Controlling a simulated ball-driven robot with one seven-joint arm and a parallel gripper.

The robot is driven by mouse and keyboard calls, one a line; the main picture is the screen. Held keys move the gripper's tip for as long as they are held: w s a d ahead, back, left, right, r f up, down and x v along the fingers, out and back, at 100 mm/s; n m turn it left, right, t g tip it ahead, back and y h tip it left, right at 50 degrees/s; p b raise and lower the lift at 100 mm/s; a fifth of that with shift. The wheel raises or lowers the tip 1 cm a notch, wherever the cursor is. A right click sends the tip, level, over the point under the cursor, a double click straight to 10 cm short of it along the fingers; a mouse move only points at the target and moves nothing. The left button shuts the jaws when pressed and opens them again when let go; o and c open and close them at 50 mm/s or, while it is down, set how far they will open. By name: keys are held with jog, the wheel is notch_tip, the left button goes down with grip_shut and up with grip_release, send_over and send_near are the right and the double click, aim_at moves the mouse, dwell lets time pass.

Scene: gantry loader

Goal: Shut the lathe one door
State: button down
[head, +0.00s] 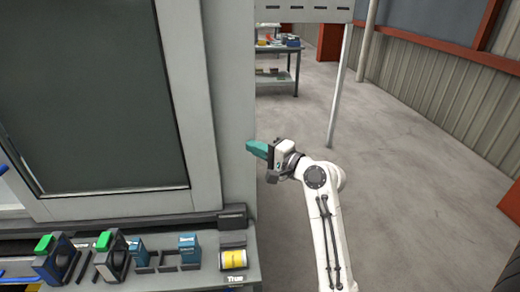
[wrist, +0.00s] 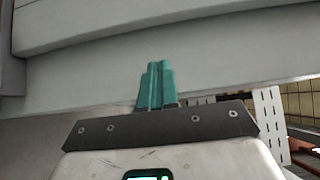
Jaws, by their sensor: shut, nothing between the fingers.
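The machine door (head: 92,80) fills the left of the head view, a light grey frame around a dark window. I cannot tell from this view whether it is fully shut. My gripper (head: 250,147) has teal fingers, shut and empty, at the right edge of the machine's grey side panel (head: 228,90). The fingertips are close to the panel; whether they touch it I cannot tell. In the wrist view my gripper (wrist: 157,66) points at a pale grey surface (wrist: 215,60). No door handle shows clearly in either view.
A ledge (head: 200,280) below the door holds green-topped black holders (head: 112,258), blue boxes (head: 188,248) and a yellow-labelled can (head: 233,258). A shelf table (head: 277,60) and a pale post (head: 340,85) stand behind. The floor (head: 420,200) at right is clear.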

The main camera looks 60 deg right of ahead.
jog(key=p, duration=0.1)
send_near(215, 138)
jog(key=w+d, duration=0.3)
jog(key=shift+w+a+p, duration=0.65)
jog(key=shift+w+a, duration=0.55)
jog(key=shift+w, duration=0.15)
